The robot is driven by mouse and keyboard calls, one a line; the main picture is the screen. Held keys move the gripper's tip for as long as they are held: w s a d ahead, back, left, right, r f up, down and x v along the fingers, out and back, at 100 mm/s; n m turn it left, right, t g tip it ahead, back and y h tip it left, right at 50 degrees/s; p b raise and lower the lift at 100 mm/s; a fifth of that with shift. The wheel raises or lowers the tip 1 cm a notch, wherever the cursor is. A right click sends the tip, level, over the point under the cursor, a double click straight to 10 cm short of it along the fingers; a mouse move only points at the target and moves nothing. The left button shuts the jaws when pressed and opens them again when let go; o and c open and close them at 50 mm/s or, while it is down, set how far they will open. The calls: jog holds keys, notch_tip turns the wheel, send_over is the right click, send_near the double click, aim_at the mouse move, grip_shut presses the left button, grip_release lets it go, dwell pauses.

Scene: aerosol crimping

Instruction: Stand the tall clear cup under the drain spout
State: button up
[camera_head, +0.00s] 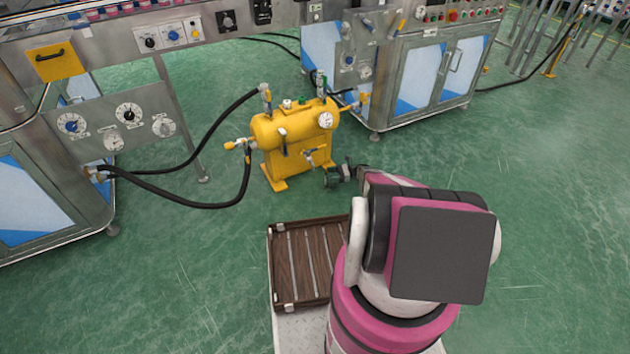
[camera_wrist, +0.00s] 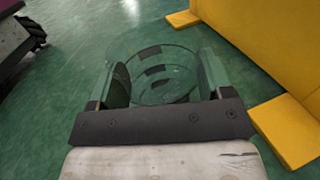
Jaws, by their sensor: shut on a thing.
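The tall clear cup (camera_wrist: 152,62) is between the two fingers of my gripper (camera_wrist: 163,78) in the wrist view. My gripper is shut on it, and the green floor shows through its wall. In the head view my gripper (camera_head: 333,177) is low beside the front right foot of the yellow tank (camera_head: 283,135). The cup cannot be made out clearly there. A small yellow valve (camera_head: 312,156) on the tank's front, perhaps the drain spout, is just above and left of my gripper. No spout shows in the wrist view.
The tank's yellow side (camera_wrist: 270,35) and foot (camera_wrist: 288,130) are close on the right in the wrist view. Black hoses (camera_head: 190,204) run from the tank to the left machine (camera_head: 50,195). A brown slatted tray (camera_head: 274,262) is beside my arm. Open green floor surrounds the tank.

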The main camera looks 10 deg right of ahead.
jog(key=a, duration=0.6)
jog(key=shift+a, duration=0.1)
jog(key=a, duration=0.4)
jog(key=shift+d+f, duration=0.2)
jog(key=shift+f, duration=0.6)
jog(key=shift+f, duration=0.15)
jog(key=o, duration=0.9)
